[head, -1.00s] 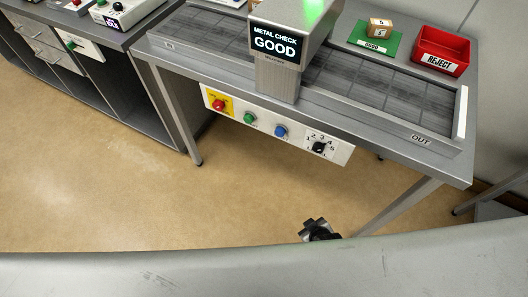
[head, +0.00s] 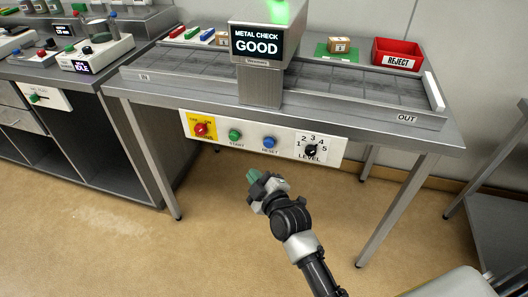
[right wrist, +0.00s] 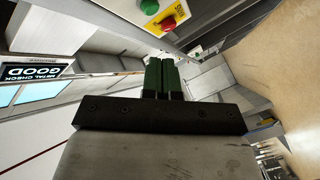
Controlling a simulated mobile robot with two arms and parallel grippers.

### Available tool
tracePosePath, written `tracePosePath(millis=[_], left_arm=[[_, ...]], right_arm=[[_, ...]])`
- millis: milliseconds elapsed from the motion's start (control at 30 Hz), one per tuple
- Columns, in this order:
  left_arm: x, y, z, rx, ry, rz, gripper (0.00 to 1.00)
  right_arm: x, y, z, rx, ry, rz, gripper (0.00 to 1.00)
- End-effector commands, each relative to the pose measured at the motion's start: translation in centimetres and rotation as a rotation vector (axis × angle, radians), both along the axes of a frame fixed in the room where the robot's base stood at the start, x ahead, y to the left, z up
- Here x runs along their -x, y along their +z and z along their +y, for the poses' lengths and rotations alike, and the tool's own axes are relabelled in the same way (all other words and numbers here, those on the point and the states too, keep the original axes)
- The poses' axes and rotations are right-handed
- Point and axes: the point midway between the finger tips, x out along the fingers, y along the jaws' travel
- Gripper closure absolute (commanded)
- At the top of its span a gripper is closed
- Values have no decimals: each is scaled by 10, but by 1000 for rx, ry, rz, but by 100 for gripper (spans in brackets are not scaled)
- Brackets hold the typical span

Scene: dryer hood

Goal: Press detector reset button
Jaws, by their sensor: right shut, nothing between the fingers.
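The blue RESET button (head: 269,142) sits on the white control panel (head: 222,143) on the front of the metal check table. It is between the green START button (head: 235,135) and the LEVEL dial (head: 310,151). The detector's screen (head: 257,45) reads METAL CHECK GOOD. My right gripper (head: 255,177) is shut and empty, below and in front of the panel, apart from the buttons. Its green fingers (right wrist: 160,75) are together in the right wrist view, where the green button (right wrist: 149,7) and red knob (right wrist: 168,23) show near the top. My left gripper is out of view.
A red REJECT bin (head: 397,55) and a small box (head: 340,45) on a green mat are on the table's right side. A second bench (head: 85,75) with devices stands at left. The floor in front is clear.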

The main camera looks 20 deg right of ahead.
Motion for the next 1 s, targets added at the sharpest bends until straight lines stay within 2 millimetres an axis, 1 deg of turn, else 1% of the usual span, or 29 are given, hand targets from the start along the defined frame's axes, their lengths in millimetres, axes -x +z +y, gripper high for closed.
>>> tracePosePath(millis=[233,367,767,900,1000], left_arm=[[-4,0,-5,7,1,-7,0],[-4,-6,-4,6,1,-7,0],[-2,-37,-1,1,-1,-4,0],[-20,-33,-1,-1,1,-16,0],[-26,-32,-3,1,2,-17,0]], right_arm=[[-1,-1,-1,-2,0,2,100],[-8,-3,-5,-2,-2,2,100],[-53,-4,-36,-2,-2,1,100],[-64,-3,-43,0,1,2,100],[-69,-2,-47,0,1,2,100]])
